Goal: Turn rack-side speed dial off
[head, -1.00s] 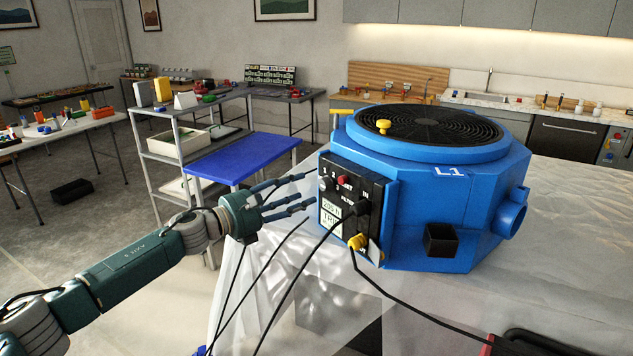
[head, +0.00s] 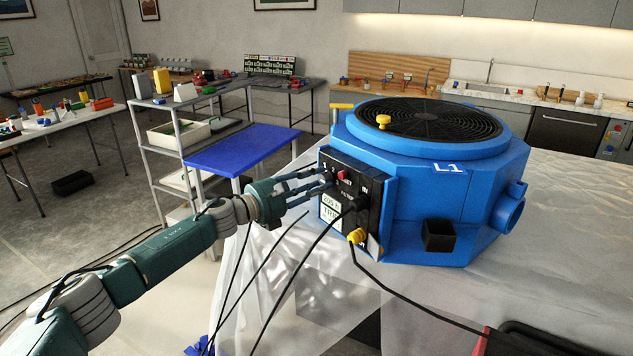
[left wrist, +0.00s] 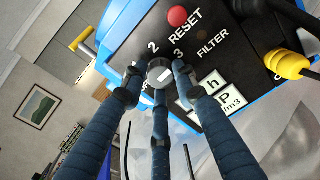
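The blue machine marked L1 (head: 440,215) stands on the covered table, with a black control panel (head: 352,187) on its left face. The speed dial (left wrist: 160,72) is a small round dark-grey knob with a white mark, beside the printed 2 and 3 in the left wrist view. My left gripper (head: 322,181) reaches the panel's upper left. Its three fingers (left wrist: 158,80) are around the dial, tips apart and close to it; contact is not clear. In the head view the fingers mostly hide the dial. My right gripper is not in view.
A red RESET button (left wrist: 177,16) is just above the dial. A black plug (head: 353,204) and a yellow plug (head: 356,237) with hanging cables sit lower on the panel. A blue-topped table (head: 240,152) and a grey shelf unit stand behind my left arm.

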